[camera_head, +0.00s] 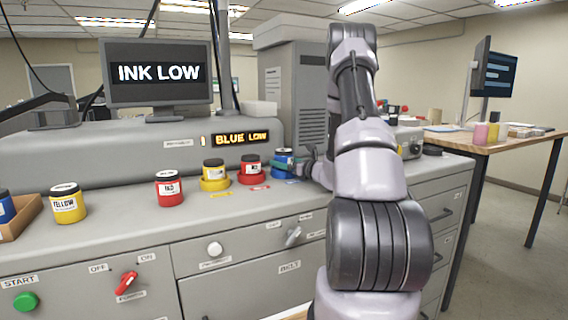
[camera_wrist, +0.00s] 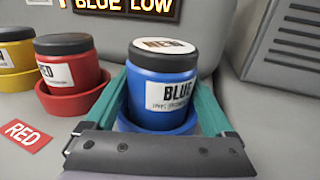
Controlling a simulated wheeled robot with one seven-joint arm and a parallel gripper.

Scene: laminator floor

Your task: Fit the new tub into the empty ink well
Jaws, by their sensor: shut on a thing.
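A red tub (camera_head: 250,167) and a yellow tub (camera_head: 213,171) stand in their matching wells to the left. Another red tub (camera_head: 169,188) and yellow tub (camera_head: 67,203) stand loose on the counter. A display reads "BLUE LOW" (camera_head: 241,138); a monitor (camera_head: 160,72) reads "INK LOW".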

